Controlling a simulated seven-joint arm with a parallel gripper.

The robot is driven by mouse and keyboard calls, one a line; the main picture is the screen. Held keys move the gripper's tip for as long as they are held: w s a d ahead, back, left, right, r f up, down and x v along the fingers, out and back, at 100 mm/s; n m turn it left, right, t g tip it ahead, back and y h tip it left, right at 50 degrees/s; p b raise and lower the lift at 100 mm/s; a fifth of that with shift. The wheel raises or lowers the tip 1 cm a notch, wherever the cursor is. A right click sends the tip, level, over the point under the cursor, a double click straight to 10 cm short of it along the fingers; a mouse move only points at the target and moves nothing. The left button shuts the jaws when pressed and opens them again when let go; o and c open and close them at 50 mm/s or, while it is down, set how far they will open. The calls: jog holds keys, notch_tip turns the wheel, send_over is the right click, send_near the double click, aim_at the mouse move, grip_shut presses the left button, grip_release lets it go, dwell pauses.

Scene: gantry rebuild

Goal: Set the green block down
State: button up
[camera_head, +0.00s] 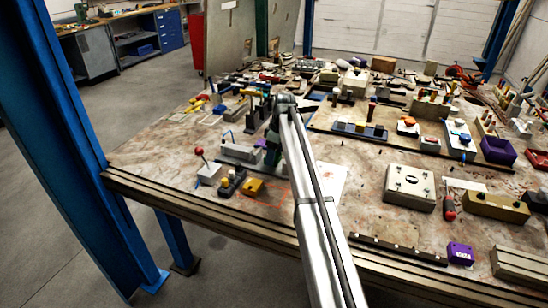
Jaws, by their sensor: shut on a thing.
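My arm reaches from the bottom edge over the cluttered table, and my gripper (271,148) points down near the table's left front part. It is shut on a small dark green shape, which looks like the green block (271,157). The fingers and the block are small and dark here, so their edges are hard to make out. I cannot tell whether the block touches the table (150,150) below it.
A thin red outline marks bare table right of the yellow block. A beige box (409,187) stands right of my arm. The far table is crowded.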

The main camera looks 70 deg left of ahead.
aim_at(279, 155)
jog(key=shift+f, duration=0.7)
jog(key=o, duration=1.5)
jog(key=shift+o, duration=0.2)
notch_tip(279, 155, up, 12)
jog(key=w, duration=0.1)
jog(key=shift+w+d, duration=0.35)
jog(key=shift+w, duration=0.05)
